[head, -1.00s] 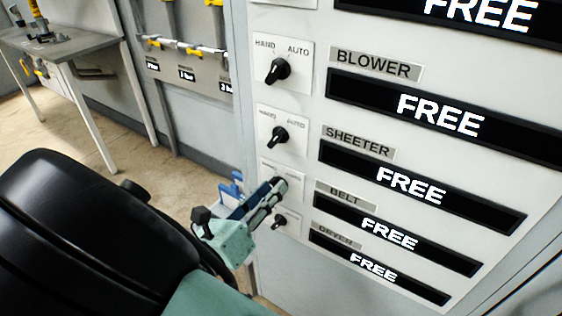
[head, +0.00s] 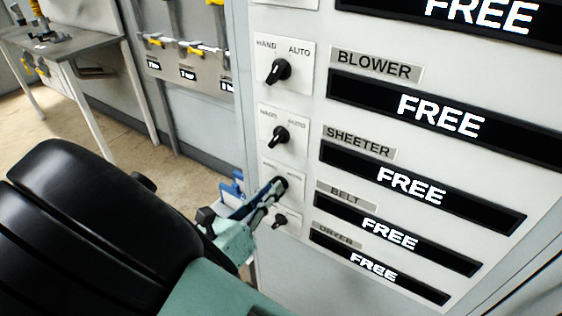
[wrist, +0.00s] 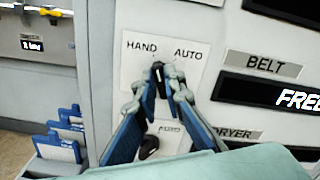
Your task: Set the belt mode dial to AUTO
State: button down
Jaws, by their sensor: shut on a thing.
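The belt mode dial (wrist: 159,82) is a black knob on a white plate marked HAND at left and AUTO at right. In the wrist view my gripper (wrist: 160,76) is shut on it, one fingertip on each side. The dial's light pointer mark faces roughly up, between the two words; the fingers partly cover the knob. In the head view my gripper (head: 277,188) reaches the panel and hides most of this dial. The BELT label (head: 346,197) is beside it, above a black display (head: 395,238) reading FREE.
The sheeter dial (head: 281,135) and blower dial (head: 279,71) are above, and the dryer dial (head: 280,221) is close below my gripper. Blue holders (wrist: 62,140) stand left of the panel edge. A table (head: 75,45) is at the far left.

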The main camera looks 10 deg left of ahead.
jog(key=shift+s+d+m+b, duration=0.15)
jog(key=shift+m+b, duration=0.4)
jog(key=shift+m, duration=2.15)
jog(key=shift+d+m+b, duration=0.15)
jog(key=shift+m+b, duration=0.35)
jog(key=shift+m, duration=2.2)
jog(key=c, duration=2)
grip_release()
